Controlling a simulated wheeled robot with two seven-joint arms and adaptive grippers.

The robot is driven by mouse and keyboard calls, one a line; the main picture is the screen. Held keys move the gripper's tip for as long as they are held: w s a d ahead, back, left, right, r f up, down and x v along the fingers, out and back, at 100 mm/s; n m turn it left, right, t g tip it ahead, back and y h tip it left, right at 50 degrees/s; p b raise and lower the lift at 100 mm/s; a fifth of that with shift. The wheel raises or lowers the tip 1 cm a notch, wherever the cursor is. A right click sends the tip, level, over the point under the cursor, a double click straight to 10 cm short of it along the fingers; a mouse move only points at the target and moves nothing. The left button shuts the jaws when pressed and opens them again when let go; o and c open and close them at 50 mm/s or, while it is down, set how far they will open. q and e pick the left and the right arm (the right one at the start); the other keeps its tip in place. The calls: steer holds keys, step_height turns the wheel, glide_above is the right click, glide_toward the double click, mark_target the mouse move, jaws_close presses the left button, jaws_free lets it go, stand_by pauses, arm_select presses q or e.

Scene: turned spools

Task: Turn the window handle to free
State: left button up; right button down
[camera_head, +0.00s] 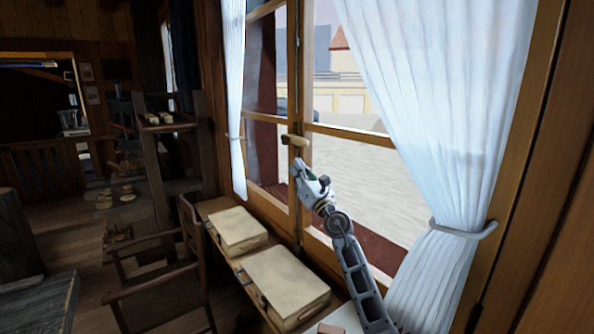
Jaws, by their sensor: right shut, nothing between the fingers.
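The window handle (294,141) is a brass-coloured lever on the wooden middle post of the window. It points sideways, roughly level. My right gripper (301,166) is just below the handle, at the top of my arm that rises from the lower right. Its fingertips are close under the lever; whether they touch it I cannot tell. The gripper is shut with nothing seen between its fingers. The window (298,60) looks closed in its frame. My left gripper is not in view.
White curtains hang at the left (234,90) and right (425,120) of the window, tied back. Two pale boxes (286,284) (236,229) lie on the bench below. A wooden chair (165,275) stands to the left. Shelves and a darker room lie behind.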

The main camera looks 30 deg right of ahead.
steer(key=s+d+f, duration=0.1)
steer(key=s+f, duration=0.1)
steer(key=s, duration=0.7)
steer(key=shift+s+f+y, duration=0.25)
steer(key=shift+s+y, duration=0.05)
steer(key=shift+s, duration=0.05)
stand_by(0.8)
